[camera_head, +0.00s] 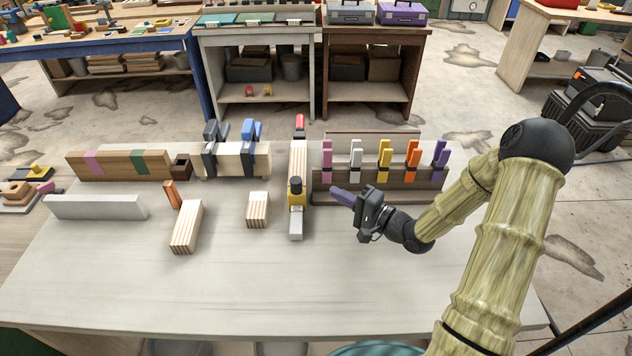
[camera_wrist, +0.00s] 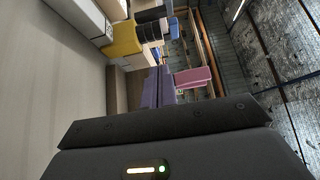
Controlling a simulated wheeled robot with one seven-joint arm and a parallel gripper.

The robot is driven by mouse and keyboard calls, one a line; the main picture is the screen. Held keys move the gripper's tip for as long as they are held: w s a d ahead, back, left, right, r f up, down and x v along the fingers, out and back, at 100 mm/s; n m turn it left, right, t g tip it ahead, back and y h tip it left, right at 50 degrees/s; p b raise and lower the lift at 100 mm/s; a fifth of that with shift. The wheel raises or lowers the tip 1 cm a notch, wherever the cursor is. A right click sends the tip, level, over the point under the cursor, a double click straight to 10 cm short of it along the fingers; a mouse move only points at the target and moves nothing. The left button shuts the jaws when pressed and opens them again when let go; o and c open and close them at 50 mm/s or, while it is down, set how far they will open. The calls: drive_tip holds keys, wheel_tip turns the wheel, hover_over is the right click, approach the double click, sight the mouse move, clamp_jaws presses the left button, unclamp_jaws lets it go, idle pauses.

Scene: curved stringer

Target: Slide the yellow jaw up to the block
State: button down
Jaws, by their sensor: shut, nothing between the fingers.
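A red piece (camera_head: 300,122) is at the bar's far end. In the wrist view the yellow jaw (camera_wrist: 123,37) is beyond my fingertips. My gripper (camera_head: 334,192) has purple fingers, shut and empty, pointing left at the jaw from its right side, with a small gap. The fingers also show in the wrist view (camera_wrist: 158,75). A striped wooden block (camera_head: 257,210) stands left of the jaw; I cannot tell whether it is the task's block.
A brown rack (camera_head: 400,200) with several coloured clamps stands close behind my gripper. Another striped block (camera_head: 187,228), a small orange-brown piece (camera_head: 172,194) and a pale slab (camera_head: 95,207) lie to the left. Clamped wood (camera_head: 232,160) stands behind. The table's front is clear.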

drive_tip(key=p+x, duration=0.2)
drive_tip(key=x, duration=0.8)
drive_tip(key=shift+s+a, duration=0.1)
drive_tip(key=shift+s, duration=0.65)
drive_tip(key=p+v, duration=0.1)
drive_tip(key=v, duration=0.9)
drive_tip(key=shift+p, duration=0.35)
